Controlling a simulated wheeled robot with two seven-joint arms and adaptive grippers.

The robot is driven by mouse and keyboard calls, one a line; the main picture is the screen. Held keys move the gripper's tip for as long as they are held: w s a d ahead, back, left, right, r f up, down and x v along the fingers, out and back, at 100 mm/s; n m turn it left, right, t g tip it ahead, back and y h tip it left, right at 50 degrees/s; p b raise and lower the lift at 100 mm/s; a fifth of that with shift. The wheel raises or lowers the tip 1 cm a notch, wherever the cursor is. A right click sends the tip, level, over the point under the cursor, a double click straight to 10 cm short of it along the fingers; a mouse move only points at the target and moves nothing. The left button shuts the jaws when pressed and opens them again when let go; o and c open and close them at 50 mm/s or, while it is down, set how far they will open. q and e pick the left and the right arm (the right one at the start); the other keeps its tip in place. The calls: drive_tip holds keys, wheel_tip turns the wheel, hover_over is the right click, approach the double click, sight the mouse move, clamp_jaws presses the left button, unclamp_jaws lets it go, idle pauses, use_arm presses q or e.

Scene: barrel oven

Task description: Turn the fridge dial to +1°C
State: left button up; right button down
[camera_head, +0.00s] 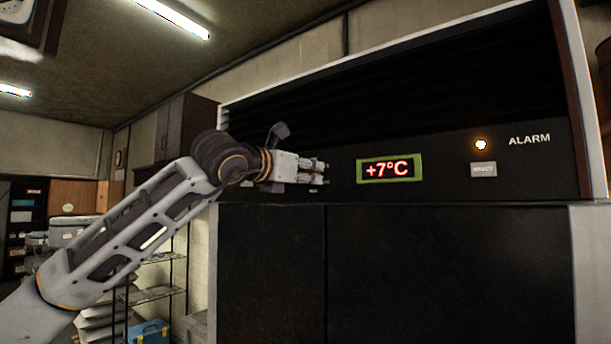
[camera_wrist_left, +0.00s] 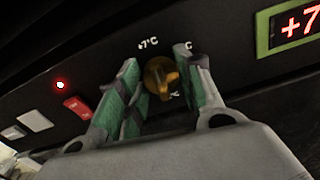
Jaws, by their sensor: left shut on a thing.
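The fridge dial (camera_wrist_left: 160,77) is a round brass-coloured knob on the black panel in the left wrist view. A "+7°C" mark is above it; other marks to its right and below are partly hidden. My left gripper (camera_wrist_left: 158,66) has its green-padded fingers on either side of the dial and is shut on it. In the head view my left gripper (camera_head: 324,171) reaches the panel and hides the dial. The green-framed display (camera_head: 389,168) reads +7°C in red; part of this display (camera_wrist_left: 291,27) also shows in the left wrist view. My right gripper is not in view.
A lit alarm lamp (camera_head: 481,144) and a grey reset button (camera_head: 483,169) are right of the display. In the left wrist view a red switch (camera_wrist_left: 78,107), a red light (camera_wrist_left: 60,85) and a pale button (camera_wrist_left: 34,120) are left of the dial. A wire shelf (camera_head: 155,292) stands at the lower left.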

use_arm(q)
drive_tip(key=m+b, duration=0.1)
drive_tip(key=m, duration=0.2)
drive_tip(key=shift+b, duration=0.3)
drive_tip(key=m+b, duration=0.1)
drive_tip(key=m, duration=0.2)
drive_tip(key=shift+s+d+m, duration=0.1)
drive_tip(key=shift+m, duration=0.3)
drive_tip(key=shift+f+m+p, duration=0.2)
drive_tip(key=shift+m+p, duration=0.55)
drive_tip(key=shift+m, duration=3.9)
drive_tip(key=shift+f+m+p, duration=0.25)
drive_tip(key=shift+m+p, duration=0.45)
drive_tip(key=shift+m, duration=3.9)
drive_tip(key=shift+f+m+p, duration=0.2)
drive_tip(key=shift+m+p, duration=0.55)
drive_tip(key=shift+m, duration=3.9)
drive_tip(key=o, duration=0.7)
drive_tip(key=shift+c, duration=0.2)
drive_tip(key=o, duration=0.4)
drive_tip(key=shift+r, duration=0.15)
drive_tip(key=shift+c, duration=0.2)
